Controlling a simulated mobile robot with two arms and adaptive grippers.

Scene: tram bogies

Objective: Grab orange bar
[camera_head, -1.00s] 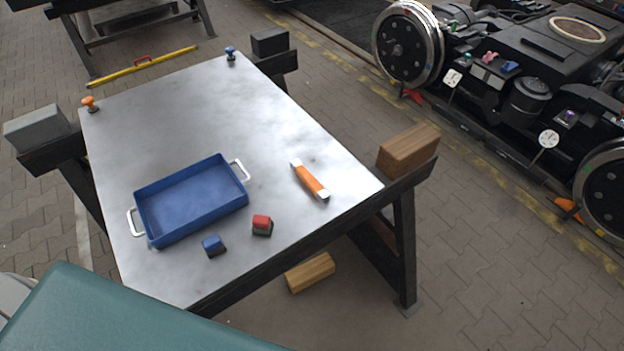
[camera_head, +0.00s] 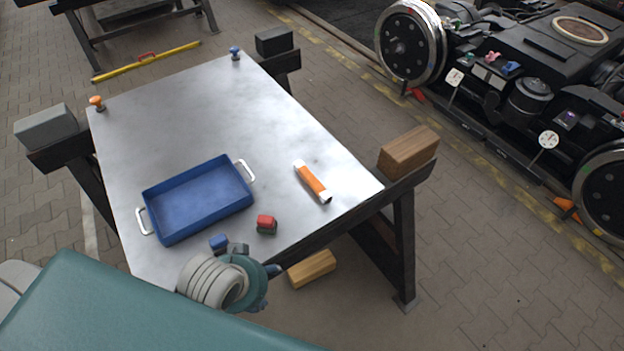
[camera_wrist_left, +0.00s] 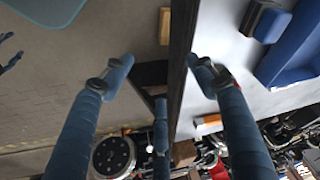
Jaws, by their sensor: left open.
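The orange bar (camera_head: 313,182) with white ends lies flat on the metal table, near its right edge in the head view. Part of it shows low in the left wrist view (camera_wrist_left: 208,124), beyond a finger. My left gripper (camera_head: 256,259) is over the table's front edge, to the lower left of the bar and well apart from it. In the left wrist view its fingers (camera_wrist_left: 160,68) are spread, with nothing between them. A dark blue forked shape (camera_wrist_left: 10,52) at that view's left edge may be my right gripper; it is cut off.
A blue tray (camera_head: 150,201) with white handles stands on the table (camera_head: 225,110). A wooden block (camera_head: 408,150) sits at the right corner. The table's far half is mostly clear.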

